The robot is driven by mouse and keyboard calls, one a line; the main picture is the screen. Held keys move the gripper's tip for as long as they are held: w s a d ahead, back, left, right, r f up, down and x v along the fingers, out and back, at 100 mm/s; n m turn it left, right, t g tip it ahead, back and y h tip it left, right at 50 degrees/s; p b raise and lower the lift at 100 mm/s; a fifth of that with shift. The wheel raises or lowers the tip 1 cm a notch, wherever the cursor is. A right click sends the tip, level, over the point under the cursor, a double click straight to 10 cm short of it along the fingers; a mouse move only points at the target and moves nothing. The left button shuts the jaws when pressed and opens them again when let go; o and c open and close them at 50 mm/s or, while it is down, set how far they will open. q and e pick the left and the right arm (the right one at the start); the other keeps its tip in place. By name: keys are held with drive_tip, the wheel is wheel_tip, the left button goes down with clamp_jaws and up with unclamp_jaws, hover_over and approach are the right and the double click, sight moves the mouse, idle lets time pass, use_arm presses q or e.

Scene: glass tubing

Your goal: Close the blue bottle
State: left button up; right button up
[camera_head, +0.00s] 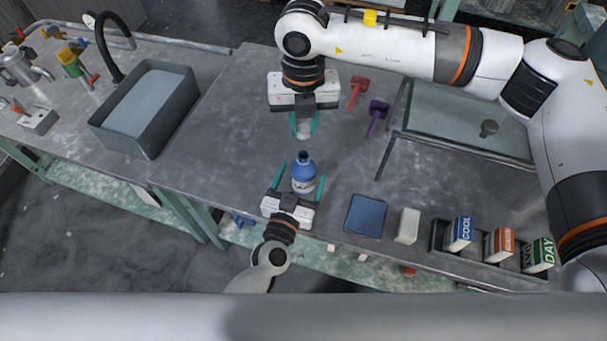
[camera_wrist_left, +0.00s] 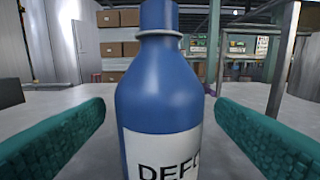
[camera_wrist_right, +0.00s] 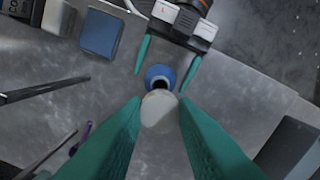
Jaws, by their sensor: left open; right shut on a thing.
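The blue bottle (camera_head: 304,168) stands upright on the grey worktop, with a white label. In the right wrist view its dark open mouth shows at the top of the bottle (camera_wrist_right: 160,74). My left gripper (camera_head: 301,180) is open, with one teal finger on each side of the bottle; the left wrist view shows gaps between the fingers and the bottle (camera_wrist_left: 165,85). My right gripper (camera_head: 304,124) is shut on a white cap (camera_wrist_right: 160,109). The cap is held apart from the bottle, on its far side in the head view.
A red tool (camera_head: 357,90) and a purple tool (camera_head: 377,117) lie right of my right gripper. A grey basin (camera_head: 146,106) is at left. A blue pad (camera_head: 366,216), a white block (camera_head: 407,226) and several labelled boxes (camera_head: 499,243) line the front edge.

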use_arm(q)
drive_tip(key=shift+x, duration=1.9)
drive_tip(key=shift+c, duration=0.2)
drive_tip(key=c, duration=1.4)
drive_tip(key=shift+c, duration=0.2)
use_arm(e)
hover_over(303, 155)
drive_tip(key=shift+f, duration=2.5)
drive_tip(key=shift+f, duration=0.9)
drive_tip(key=shift+f, duration=0.55)
